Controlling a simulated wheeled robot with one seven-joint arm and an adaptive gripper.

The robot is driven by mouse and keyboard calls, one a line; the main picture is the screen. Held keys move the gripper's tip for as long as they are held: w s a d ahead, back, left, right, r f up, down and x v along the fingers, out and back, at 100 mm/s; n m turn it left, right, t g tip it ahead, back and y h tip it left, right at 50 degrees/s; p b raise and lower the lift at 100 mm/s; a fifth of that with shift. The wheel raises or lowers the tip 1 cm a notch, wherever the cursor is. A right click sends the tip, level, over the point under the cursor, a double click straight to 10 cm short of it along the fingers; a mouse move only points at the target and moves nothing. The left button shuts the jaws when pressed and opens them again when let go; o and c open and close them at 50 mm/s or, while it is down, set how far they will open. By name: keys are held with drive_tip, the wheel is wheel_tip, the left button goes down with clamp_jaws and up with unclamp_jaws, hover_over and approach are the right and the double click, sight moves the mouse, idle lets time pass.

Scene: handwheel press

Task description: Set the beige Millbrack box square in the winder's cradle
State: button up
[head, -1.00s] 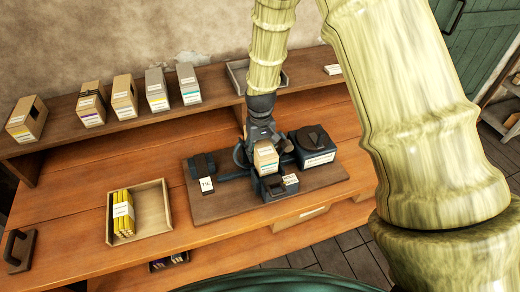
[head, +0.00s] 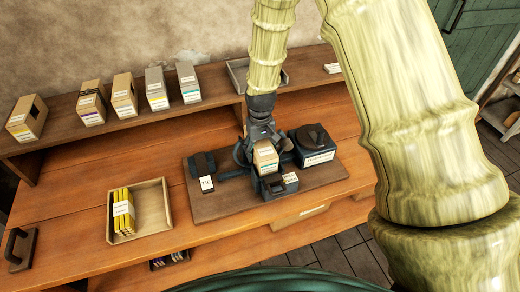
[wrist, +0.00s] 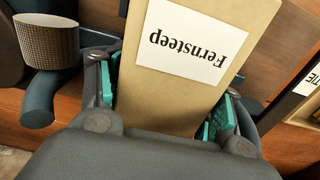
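A beige box (head: 265,159) stands in the cradle of the dark winder (head: 278,186), in the middle of the wooden baseboard. In the wrist view the same box (wrist: 190,90) carries a white label that reads "Fernsteep", not Millbrack. My gripper (head: 262,142) is over the box with its fingers spread. In the wrist view its teal pads (wrist: 170,95) are beside the box's two sides, and it looks open around the box. The lower end of the box is hidden, so I cannot tell whether it sits fully square.
A knobbed handle (wrist: 47,40) is close to my gripper in the wrist view. A dark unit with a round top (head: 313,145) stands right of the winder, a tagged block (head: 203,166) left. A tray of yellow packs (head: 152,207) lies further left. Several boxes (head: 125,96) line the back shelf.

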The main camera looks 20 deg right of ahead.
drive_tip(key=shift+o, duration=0.8)
wheel_tip(320, 180, up, 12)
drive_tip(key=shift+r, duration=0.1)
idle(0.4)
drive_tip(key=shift+r+p, duration=0.45)
drive_tip(key=shift+p, duration=0.2)
